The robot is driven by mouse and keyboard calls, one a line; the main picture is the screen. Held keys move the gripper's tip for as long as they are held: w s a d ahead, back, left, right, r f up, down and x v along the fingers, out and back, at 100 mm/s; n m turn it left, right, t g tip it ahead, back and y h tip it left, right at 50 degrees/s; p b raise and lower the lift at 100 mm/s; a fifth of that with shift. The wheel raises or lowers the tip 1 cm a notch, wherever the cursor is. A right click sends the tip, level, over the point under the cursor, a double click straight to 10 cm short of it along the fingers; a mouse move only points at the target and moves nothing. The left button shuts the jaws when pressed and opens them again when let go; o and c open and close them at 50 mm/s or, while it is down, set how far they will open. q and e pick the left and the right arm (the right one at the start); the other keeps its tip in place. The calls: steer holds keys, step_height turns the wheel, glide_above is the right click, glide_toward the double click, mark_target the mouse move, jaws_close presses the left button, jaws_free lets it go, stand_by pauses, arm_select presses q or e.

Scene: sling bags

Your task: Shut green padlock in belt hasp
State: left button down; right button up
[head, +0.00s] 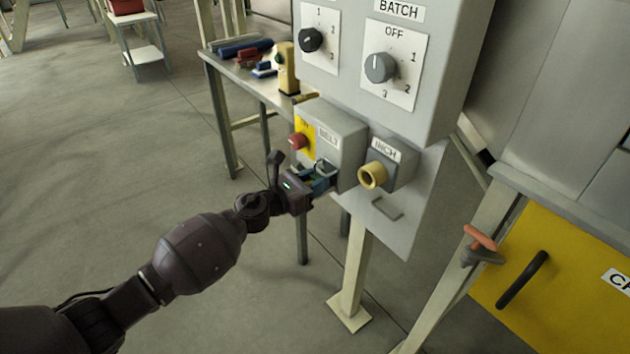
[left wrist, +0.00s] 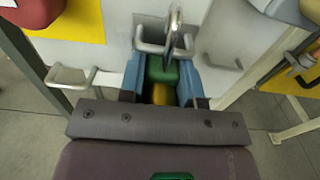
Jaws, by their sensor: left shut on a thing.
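My left gripper (head: 320,180) is at the lower front of the grey BELT box (head: 346,137), which carries a red button on a yellow plate. In the left wrist view its two blue fingers are shut on the green padlock (left wrist: 163,75). A yellow patch shows below the green body between the fingers. The grey shackle (left wrist: 178,32) stands up from the padlock, beside or through a pale metal loop (left wrist: 145,43) of the belt hasp. I cannot tell whether the shackle is closed. My right gripper is not in view.
The INCH box (head: 393,165) with a yellow ring is close on the right, with a metal handle (head: 387,209) below it. The large switch panel (head: 440,60) rises above. A bench (head: 228,72) with several coloured items stands behind. A yellow panel (head: 560,270) is at right.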

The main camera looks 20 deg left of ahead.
arm_select(q)
steer(key=shift+r, duration=0.1)
stand_by(0.3)
steer(key=shift+c, duration=0.5)
jaws_free()
steer(key=v, duration=0.7)
stand_by(0.9)
stand_by(0.5)
